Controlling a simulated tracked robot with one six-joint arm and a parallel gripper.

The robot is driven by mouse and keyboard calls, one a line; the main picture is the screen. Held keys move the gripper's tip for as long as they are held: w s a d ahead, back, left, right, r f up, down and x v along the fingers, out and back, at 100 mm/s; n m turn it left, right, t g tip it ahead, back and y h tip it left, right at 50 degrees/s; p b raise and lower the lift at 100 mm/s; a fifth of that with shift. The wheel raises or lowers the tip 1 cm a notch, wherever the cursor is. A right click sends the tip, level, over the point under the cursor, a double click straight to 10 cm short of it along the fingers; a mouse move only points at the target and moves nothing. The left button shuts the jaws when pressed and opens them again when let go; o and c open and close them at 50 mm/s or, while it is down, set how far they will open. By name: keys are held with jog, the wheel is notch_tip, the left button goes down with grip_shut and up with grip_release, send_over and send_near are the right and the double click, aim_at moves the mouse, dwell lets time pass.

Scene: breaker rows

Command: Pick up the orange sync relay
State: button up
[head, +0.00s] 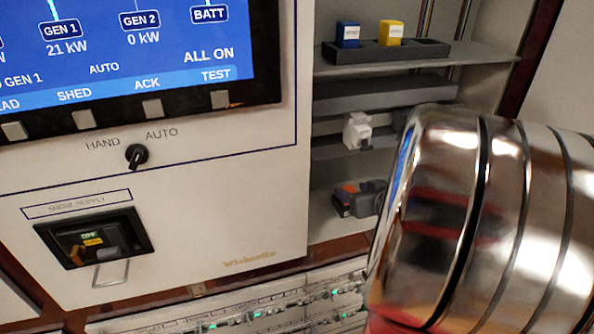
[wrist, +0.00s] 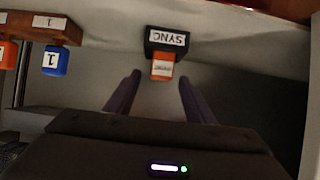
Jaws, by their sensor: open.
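The orange sync relay (wrist: 163,69) shows in the wrist view at upper centre, with a white label on its face. It sits at a black holder (wrist: 152,48) marked SYNC; the lettering appears upside down. My gripper (wrist: 160,80) has two purple fingers spread apart, with the relay showing between and just beyond their tips. Nothing is held, and I cannot tell whether a finger touches the relay. In the head view my chrome arm covers the right side, and my gripper is not clearly visible there.
In the wrist view, a blue relay (wrist: 55,60) marked 1 sits at the left. In the head view, a blue relay (head: 347,34) and a yellow relay (head: 390,33) stand in a dark rack (head: 432,48) on the upper shelf. A panel screen (head: 130,45) is at the left.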

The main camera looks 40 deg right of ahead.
aim_at(343, 188)
jog(key=shift+x, duration=0.85)
jog(key=shift+x, duration=2.55)
jog(key=shift+a, duration=0.1)
jog(key=shift+c, duration=0.5)
jog(key=c, duration=1.1)
